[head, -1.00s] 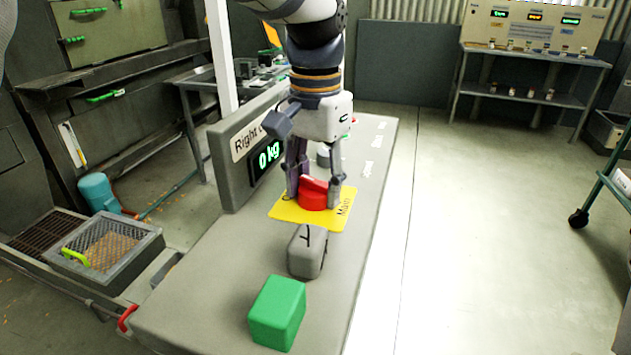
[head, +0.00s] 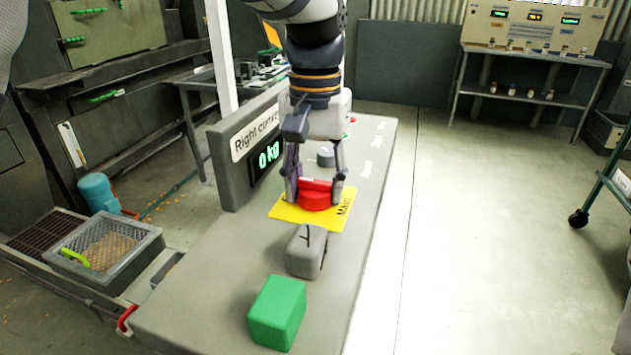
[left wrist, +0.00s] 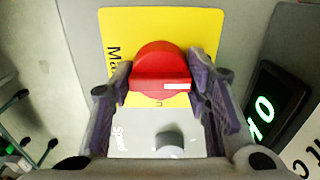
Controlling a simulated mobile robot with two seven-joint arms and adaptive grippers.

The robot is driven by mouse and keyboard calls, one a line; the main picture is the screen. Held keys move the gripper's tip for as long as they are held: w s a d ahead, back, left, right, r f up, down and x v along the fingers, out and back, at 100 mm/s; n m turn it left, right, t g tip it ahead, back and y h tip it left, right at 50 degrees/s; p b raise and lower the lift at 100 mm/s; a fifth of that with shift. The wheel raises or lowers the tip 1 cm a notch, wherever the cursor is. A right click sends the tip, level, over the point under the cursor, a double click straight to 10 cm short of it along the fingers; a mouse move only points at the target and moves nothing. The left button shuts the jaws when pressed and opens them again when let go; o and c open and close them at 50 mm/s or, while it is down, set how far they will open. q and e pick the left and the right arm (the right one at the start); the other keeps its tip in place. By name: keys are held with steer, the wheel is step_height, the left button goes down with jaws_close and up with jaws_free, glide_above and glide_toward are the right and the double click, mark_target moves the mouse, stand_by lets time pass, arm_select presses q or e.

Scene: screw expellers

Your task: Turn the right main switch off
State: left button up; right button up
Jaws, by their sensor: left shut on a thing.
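The red main switch (head: 315,195) is a round knob with a raised grip bar and a white mark, on a yellow plate (head: 290,212) lettered "Main". It also shows in the left wrist view (left wrist: 152,66), with its bar lying crosswise between the fingers and the white mark at the bar's right end. My left gripper (head: 315,192) comes down from above, with one finger at each side of the knob. It is shut on the switch. The fingers also show in the left wrist view (left wrist: 160,88). My right gripper is not in view.
A grey knob (head: 325,157) stands behind the switch on the console. A panel (head: 232,165) with a "0 kg" display rises at the left. Open floor lies right.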

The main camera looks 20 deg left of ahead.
mark_target(315, 181)
arm_select(q)
steer(key=o, duration=1.2)
step_height(315, 181, up, 12)
